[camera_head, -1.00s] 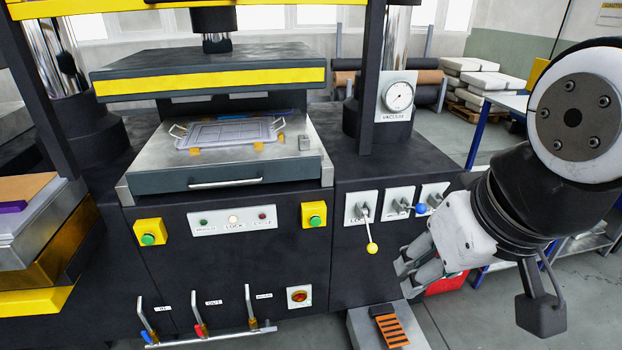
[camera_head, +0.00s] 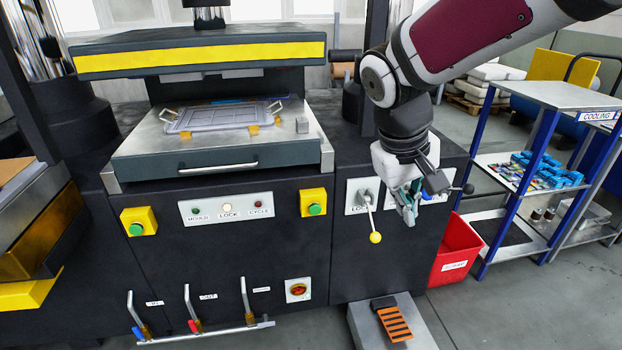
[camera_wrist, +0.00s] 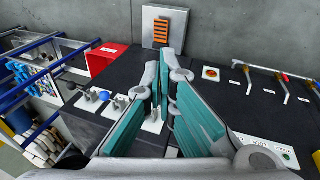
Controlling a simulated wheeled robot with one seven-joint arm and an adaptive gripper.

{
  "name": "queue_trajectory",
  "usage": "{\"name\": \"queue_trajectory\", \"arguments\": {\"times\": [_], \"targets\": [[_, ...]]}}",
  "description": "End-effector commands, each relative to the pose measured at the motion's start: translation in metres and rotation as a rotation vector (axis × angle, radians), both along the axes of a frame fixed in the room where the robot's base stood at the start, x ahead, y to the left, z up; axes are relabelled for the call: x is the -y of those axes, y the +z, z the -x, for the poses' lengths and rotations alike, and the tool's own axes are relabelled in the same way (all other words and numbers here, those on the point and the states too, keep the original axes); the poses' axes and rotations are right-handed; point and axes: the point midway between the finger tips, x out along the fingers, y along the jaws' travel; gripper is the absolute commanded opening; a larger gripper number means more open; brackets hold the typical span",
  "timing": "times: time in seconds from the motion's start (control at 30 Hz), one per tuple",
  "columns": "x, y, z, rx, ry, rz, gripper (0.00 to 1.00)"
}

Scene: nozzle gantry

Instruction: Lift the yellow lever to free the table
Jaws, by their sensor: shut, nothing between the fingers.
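The yellow lever (camera_head: 376,237) is a thin rod with a yellow ball at its lower end. It hangs downward, slightly tilted, from a white plate on the machine's black front. The table (camera_head: 135,165) is a metal slab with a front bar handle, under the raised press plate, with a grey mould frame (camera_head: 222,117) on it. My gripper (camera_head: 411,220) points down just right of the lever, apart from it in the picture, shut and empty. In the wrist view its teal-padded fingers (camera_wrist: 172,70) cover the middle, and I cannot make out the yellow ball there.
A blue-balled lever (camera_head: 426,196) and a black-knobbed one (camera_head: 467,189) sit right of the yellow lever, close behind my gripper. A red bin (camera_head: 455,252), an orange-striped pedal (camera_head: 394,323) and a blue-framed cooling rack (camera_head: 497,205) stand nearby. The LOCK lamp (camera_head: 227,208) is lit.

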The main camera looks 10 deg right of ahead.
Motion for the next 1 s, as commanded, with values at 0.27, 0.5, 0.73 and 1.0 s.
{"name": "queue_trajectory", "arguments": {"times": [0.27, 0.5, 0.73, 1.0], "targets": [[0.011, -0.064, -0.071, -0.094, 0.038, 0.172, 0.0], [0.018, -0.12, -0.126, -0.151, 0.088, 0.341, 0.0], [0.02, -0.176, -0.175, -0.191, 0.157, 0.517, 0.0], [0.013, -0.245, -0.23, -0.212, 0.267, 0.734, 0.0]]}}
